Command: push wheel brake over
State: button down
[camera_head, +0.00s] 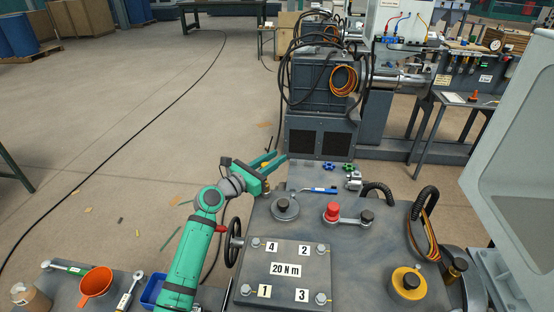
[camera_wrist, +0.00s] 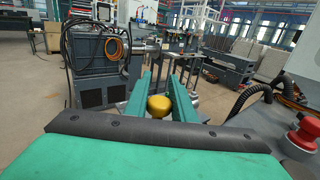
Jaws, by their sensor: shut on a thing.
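The dark handwheel (camera_head: 232,243) stands at the left side of the grey machine table, partly behind my arm. A small red piece (camera_head: 221,228), likely the wheel brake's lever, shows between my arm and the wheel's rim. Its exact angle is too small to tell. My gripper (camera_head: 272,162) is beyond the handwheel, past the table's far left corner, and apart from the red piece. Its green fingers are shut on a yellow knob-like thing (camera_wrist: 158,106), seen between them in the wrist view. The wheel is not seen in the wrist view.
A plate marked 20 N m (camera_head: 286,268) with bolts lies right of the wheel. A red knob (camera_head: 332,210), a blue-handled valve (camera_head: 320,190) and a yellow collar (camera_head: 408,283) stand on the table. An orange funnel (camera_head: 96,284) is at lower left. Left floor is open.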

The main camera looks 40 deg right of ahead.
jog(key=c, duration=1.5)
grip_release()
jog(key=v, duration=1)
jog(key=shift+s+a, duration=0.15)
jog(key=shift+a, duration=0.2)
